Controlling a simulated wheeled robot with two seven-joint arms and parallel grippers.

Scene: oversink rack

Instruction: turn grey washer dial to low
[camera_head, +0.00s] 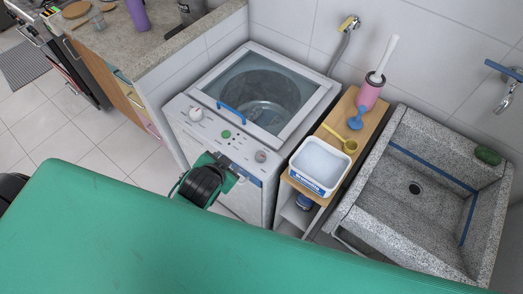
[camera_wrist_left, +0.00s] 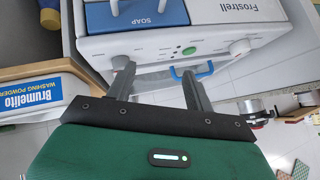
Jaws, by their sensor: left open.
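The washer (camera_head: 180,128) stands against the wall, its glass lid shut. A round grey dial (camera_head: 260,156) sits at the right end of its control panel; its pointer is too small to read. A white dial with a red mark (camera_head: 196,113) is at the left end, also in the left wrist view (camera_wrist_left: 240,47). A green button (camera_head: 226,134) lies between them. My left gripper (camera_head: 226,165) is open and empty at the panel's front, left of the grey dial. In the left wrist view its fingers (camera_wrist_left: 157,80) are apart; the left fingertip overlaps the grey dial's area.
A blue lid handle (camera_head: 231,114) rises behind the panel. A stone sink (camera_head: 410,190) lies further right.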

